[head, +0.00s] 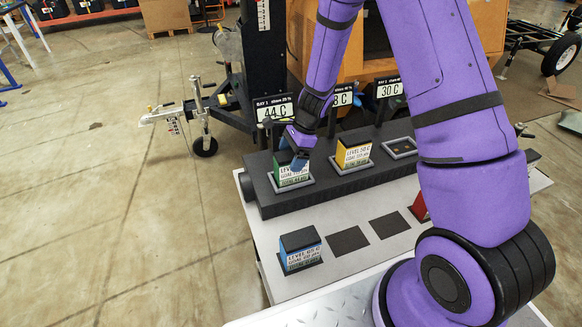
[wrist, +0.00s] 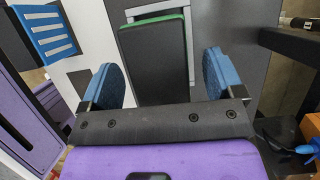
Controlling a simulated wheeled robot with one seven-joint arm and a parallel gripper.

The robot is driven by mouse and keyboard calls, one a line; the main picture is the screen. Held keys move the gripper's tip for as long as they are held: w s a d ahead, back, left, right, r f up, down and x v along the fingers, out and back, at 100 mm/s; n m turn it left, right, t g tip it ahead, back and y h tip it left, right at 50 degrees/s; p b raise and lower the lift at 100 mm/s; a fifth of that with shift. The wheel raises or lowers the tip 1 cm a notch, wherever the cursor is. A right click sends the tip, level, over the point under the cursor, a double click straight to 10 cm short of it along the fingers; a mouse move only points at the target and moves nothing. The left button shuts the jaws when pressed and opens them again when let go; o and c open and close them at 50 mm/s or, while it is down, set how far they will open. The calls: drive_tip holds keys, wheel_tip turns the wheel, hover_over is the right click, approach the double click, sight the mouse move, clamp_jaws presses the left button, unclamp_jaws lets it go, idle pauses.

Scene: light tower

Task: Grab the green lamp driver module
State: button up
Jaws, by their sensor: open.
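The green lamp driver module (head: 292,174) stands in the left socket of the black rack, with a white label on its front. My gripper (head: 296,152) is directly above it, and partly hides its top in the head view. In the wrist view the module (wrist: 158,62) shows a dark top with a green edge. It lies between the two blue finger pads of my open gripper (wrist: 159,79), with a visible gap on each side. I cannot tell how far down the fingers reach along it.
A yellow module (head: 353,154) sits in the middle socket; the right socket (head: 401,147) looks empty. A blue module (head: 300,249) stands on the white table (head: 375,255) beside two dark pads (head: 348,240). A red module (head: 418,208) is partly behind my arm. Sign plates (head: 274,108) stand behind the rack.

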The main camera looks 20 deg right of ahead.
drive_tip(key=shift+x, duration=1.05)
drive_tip(key=shift+f, duration=0.15)
drive_tip(key=c, duration=1.4)
